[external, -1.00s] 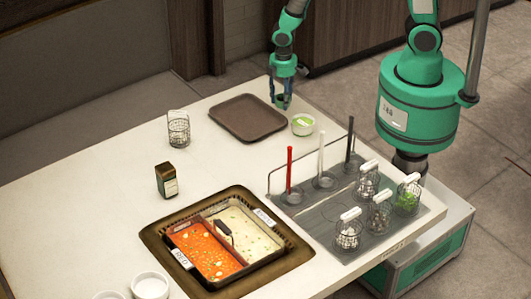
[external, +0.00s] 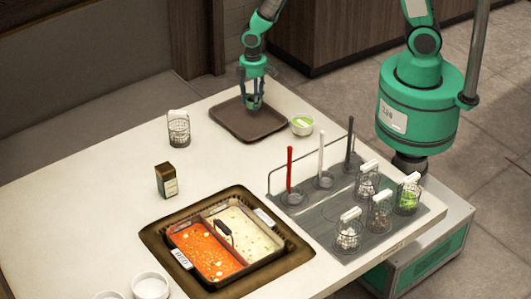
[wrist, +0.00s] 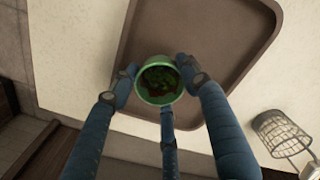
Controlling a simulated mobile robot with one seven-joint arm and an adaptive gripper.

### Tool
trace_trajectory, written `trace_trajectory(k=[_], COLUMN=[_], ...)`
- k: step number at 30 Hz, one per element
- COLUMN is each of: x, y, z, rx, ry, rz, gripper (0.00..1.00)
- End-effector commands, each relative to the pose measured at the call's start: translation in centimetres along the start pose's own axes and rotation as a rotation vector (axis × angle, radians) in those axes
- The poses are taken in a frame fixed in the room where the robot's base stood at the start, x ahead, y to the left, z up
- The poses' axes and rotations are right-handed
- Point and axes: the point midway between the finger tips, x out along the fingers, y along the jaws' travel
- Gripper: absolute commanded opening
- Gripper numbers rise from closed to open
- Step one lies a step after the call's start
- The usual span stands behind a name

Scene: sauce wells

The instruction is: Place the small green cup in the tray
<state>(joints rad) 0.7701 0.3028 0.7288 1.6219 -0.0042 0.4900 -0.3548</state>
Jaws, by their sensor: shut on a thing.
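The small green cup, with dark red and green contents, shows in the wrist view (wrist: 159,80) between my blue fingers. My gripper (wrist: 158,82) is shut on it, with the cup's opening facing the camera. I cannot tell whether the cup touches the tray.
A white bowl with green contents (external: 302,125) stands right of the tray. Sauce wells (external: 275,251) and a rack of baskets (external: 338,243) are nearer. Table around the bottle is clear.

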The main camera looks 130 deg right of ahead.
Motion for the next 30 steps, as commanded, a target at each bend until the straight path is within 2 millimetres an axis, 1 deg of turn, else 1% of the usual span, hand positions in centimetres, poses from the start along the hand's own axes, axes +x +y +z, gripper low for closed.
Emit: trace_trajectory(k=[1,3,6,9,14,23,26,30], x=[0.3,0.4,0.4,0.5,0.5,0.7,1.4,3.0], y=[0.3,0.7,1.2,1.4,1.6,1.6,1.6,1.6], z=[-1.0,-2.1,-3.5,-4.3,-4.7,-4.7,-4.7,-4.7], rx=[0.000,0.000,0.000,0.000,0.000,0.000,0.000,0.000], ry=[0.001,0.000,0.001,-0.001,0.000,-0.001,-0.001,-0.001], rz=[0.000,0.000,0.000,0.000,0.000,0.000,0.000,0.000], gripper=[0.19,0.19,0.19,0.19,0.19,0.19,0.19,0.19])
